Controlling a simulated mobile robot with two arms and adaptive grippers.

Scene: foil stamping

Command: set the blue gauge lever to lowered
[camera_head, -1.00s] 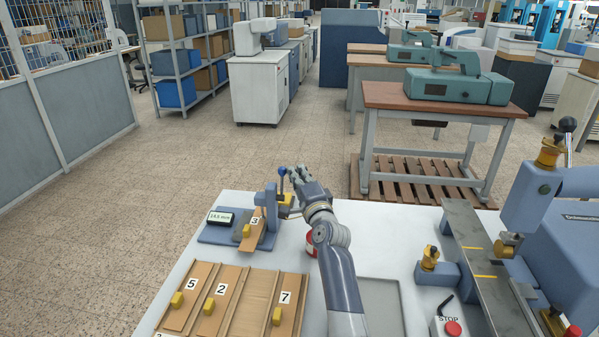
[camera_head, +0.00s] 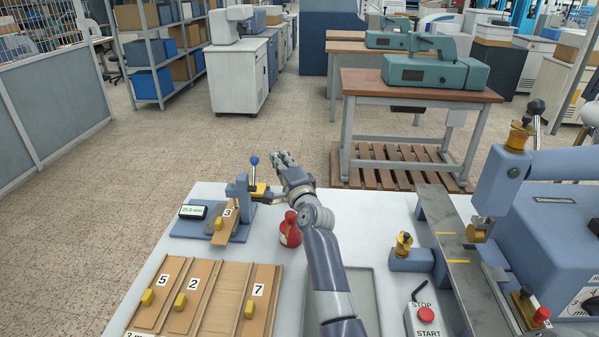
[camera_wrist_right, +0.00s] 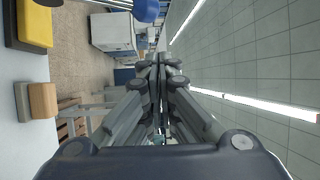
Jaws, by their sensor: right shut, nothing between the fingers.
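The gauge (camera_head: 241,188) stands at the back left of the white table, with a display (camera_head: 193,211) on its base. Its lever has a blue ball knob (camera_head: 254,160) on a thin stem that stands roughly upright. The knob also shows at the top edge of the right wrist view (camera_wrist_right: 146,9). A strip marked 3 (camera_head: 226,222) lies at the gauge. My right gripper (camera_head: 283,157) is shut and empty, just right of the knob, with a visible gap between them. Its closed fingers show in the wrist view (camera_wrist_right: 160,62). My left gripper is out of view.
A red container (camera_head: 290,231) stands beside my right forearm. A tray of numbered strips (camera_head: 232,288) lies at the front left. The blue stamping press (camera_head: 545,190) and a stop-start box (camera_head: 424,320) are on the right.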

